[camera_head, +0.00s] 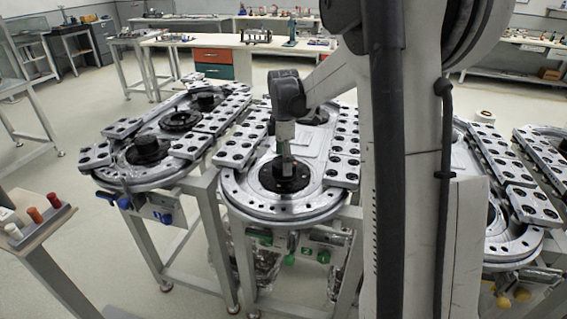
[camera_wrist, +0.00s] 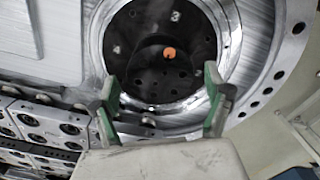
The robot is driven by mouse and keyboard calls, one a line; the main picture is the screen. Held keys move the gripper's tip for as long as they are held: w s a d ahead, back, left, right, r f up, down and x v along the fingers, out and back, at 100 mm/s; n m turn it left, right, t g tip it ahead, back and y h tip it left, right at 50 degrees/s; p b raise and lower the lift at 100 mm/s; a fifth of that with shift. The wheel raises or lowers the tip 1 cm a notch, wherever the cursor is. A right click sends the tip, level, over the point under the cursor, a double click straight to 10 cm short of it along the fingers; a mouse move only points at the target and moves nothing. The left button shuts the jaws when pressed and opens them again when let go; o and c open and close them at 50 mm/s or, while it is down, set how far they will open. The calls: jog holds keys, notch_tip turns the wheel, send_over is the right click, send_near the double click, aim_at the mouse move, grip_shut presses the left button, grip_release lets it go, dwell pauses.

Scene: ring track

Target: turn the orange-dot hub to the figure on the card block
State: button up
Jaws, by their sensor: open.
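The orange-dot hub (camera_wrist: 150,72) is a dark round disc with small holes, set in a bright metal ring in the wrist view. Its orange dot (camera_wrist: 169,53) faces the camera. My gripper (camera_wrist: 162,105) is open, its two green-padded fingers apart at the near side of the hub, with nothing seen between them. In the head view my gripper (camera_head: 285,160) points down over a dark hub (camera_head: 268,182) on the middle ring-track table; the dot cannot be seen there. I cannot make out the card block or its figure in either view.
Another ring-track table (camera_head: 130,180) stands at the left, and one (camera_head: 515,245) at the right, partly behind my arm. Perforated metal blocks (camera_head: 235,152) line the middle track. A side stand (camera_head: 40,232) with small coloured cylinders is at the far left. Open floor lies between the tables.

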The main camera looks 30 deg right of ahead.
notch_tip(320, 180, up, 11)
dwell(0.4)
jog(key=shift+f, duration=0.1)
jog(key=s+a+r+m+t, duration=0.35)
jog(key=s+a+m, duration=0.35)
jog(key=s+a, duration=0.65)
jog(key=s+a+f+m+t, duration=0.2)
jog(key=s+f+m, duration=0.1)
jog(key=s, duration=0.4)
jog(key=s+a+f+m+t, duration=0.1)
jog(key=s+a+f+m, duration=0.1)
jog(key=s, duration=0.4)
jog(key=shift+s+a+f+m+t, duration=0.35)
jog(key=shift+f+m, duration=0.25)
jog(key=shift+m, duration=0.6)
jog(key=shift+c, duration=0.3)
